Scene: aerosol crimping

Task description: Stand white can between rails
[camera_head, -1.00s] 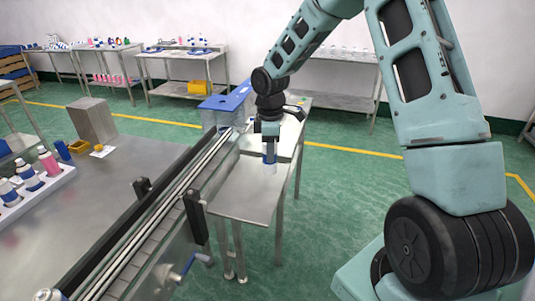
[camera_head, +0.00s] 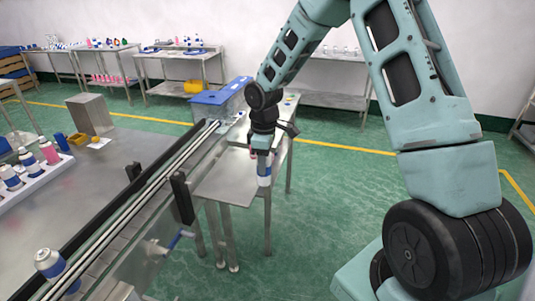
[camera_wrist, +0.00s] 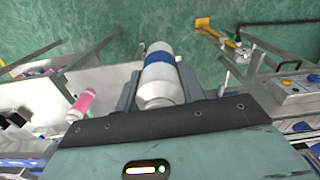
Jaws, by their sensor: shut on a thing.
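The white can (camera_head: 264,178) with a blue band hangs below my gripper (camera_head: 262,158) in the head view, close to upright. It appears near the right edge of the small steel table; its height above it is hard to tell. In the wrist view the can (camera_wrist: 158,72) lies between the two fingers of my gripper (camera_wrist: 160,80), which are shut on it. The conveyor rails (camera_head: 140,202) run diagonally to the left of my gripper, apart from the can. Another white and blue can (camera_head: 50,262) stands at the conveyor's near end.
The small steel table (camera_head: 228,188) stands beside the conveyor. A blue-topped bin (camera_head: 222,95) is behind it. Green floor is open to the right.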

